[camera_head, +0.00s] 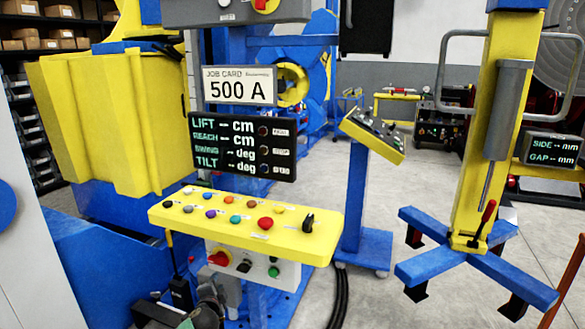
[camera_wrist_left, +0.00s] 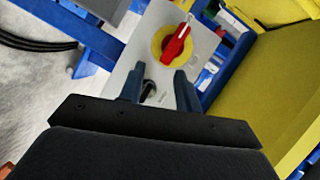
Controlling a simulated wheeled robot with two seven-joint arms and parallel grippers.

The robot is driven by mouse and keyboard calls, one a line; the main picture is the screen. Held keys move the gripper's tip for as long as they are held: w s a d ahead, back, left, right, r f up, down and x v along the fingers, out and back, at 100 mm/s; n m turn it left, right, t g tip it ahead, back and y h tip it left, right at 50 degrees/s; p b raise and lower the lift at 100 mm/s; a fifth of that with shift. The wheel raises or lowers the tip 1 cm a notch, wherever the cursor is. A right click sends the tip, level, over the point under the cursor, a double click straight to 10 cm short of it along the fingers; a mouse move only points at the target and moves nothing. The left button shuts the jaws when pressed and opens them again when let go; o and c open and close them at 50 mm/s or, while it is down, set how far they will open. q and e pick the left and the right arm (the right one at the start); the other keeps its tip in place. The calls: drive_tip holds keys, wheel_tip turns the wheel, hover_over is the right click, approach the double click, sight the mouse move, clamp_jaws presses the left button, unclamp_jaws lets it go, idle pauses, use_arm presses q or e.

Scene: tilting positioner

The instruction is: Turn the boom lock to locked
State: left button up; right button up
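A white control box (camera_head: 262,277) hangs under the yellow button panel. No readable label shows which control is the boom lock. My left gripper (camera_wrist_left: 158,80) is open in the left wrist view, its two fingers pointing at the box. The black selector (camera_wrist_left: 149,89) shows between the fingers, apart from them as far as I can tell. The red knob (camera_wrist_left: 176,44) is just beyond. My right gripper is not in view.
The yellow panel (camera_head: 170,213) above the box has several coloured buttons and a black selector (camera_head: 308,222). A display (camera_head: 242,146) stands above it. A blue pedestal (camera_head: 356,200) with a sloped console is to the right. Black cables (camera_head: 339,300) lie on the floor.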

use_arm(q)
drive_tip(key=s+d+r+n+g, duration=0.1)
drive_tip(key=s+d+n+g, duration=0.25)
drive_tip(key=s, duration=0.65)
drive_tip(key=s+d+r+n+g, duration=0.1)
drive_tip(key=s+d+n+g, duration=0.15)
drive_tip(key=s+n, duration=0.45)
drive_tip(key=s+d+f+g+h, duration=0.1)
drive_tip(key=s+f, duration=0.3)
drive_tip(key=s, duration=0.8)
drive_tip(key=s+d+f+g+p, duration=0.1)
drive_tip(key=s+f+g, duration=0.3)
drive_tip(key=s, duration=0.9)
drive_tip(key=s+d+f+n+g+h, duration=0.1)
drive_tip(key=s+d+f+g, duration=0.1)
drive_tip(key=s, duration=1)
wheel_tip(320, 180, down, 3)
drive_tip(key=shift+s+d+r+g+h, duration=0.1)
drive_tip(key=shift+s+d+g+h, duration=0.25)
drive_tip(key=shift+d, duration=0.3)
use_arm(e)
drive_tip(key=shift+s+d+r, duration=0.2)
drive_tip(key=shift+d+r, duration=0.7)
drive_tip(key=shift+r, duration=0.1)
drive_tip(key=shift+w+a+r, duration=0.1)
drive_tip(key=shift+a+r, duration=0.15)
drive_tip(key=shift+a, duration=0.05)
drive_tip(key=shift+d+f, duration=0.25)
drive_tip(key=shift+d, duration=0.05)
